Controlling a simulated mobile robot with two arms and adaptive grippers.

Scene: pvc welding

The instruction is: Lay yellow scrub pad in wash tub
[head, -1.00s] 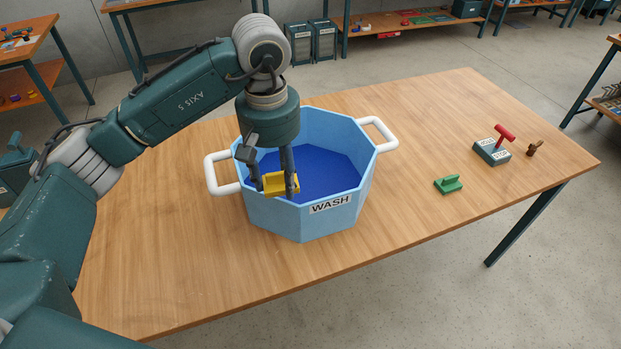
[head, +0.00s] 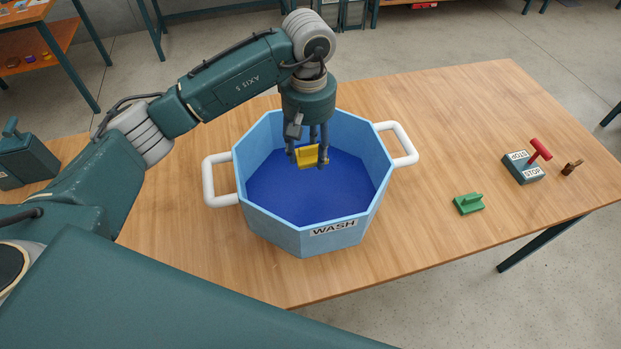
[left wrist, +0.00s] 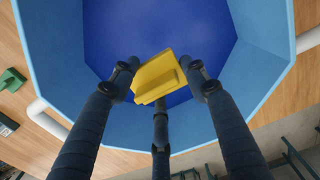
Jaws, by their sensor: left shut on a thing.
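The light blue octagonal wash tub (head: 262,222) stands on the wooden table, with a WASH label on its front and a dark blue bottom. My left gripper (head: 308,158) points down over the tub's opening, toward its back part. It is shut on the yellow scrub pad (head: 306,157). In the left wrist view the pad (left wrist: 158,74) sits between the fingers, tilted, with the blue tub floor (left wrist: 110,40) behind it. I cannot tell the exact gap between pad and tub floor. My right gripper is not in view.
White handles (head: 400,143) stick out from the tub's sides. On the table (head: 440,120) to the right are a green scrub pad-like block (head: 468,203), a STOP box with a red handle (head: 525,166) and a small brown item (head: 572,168). The table between tub and block is clear.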

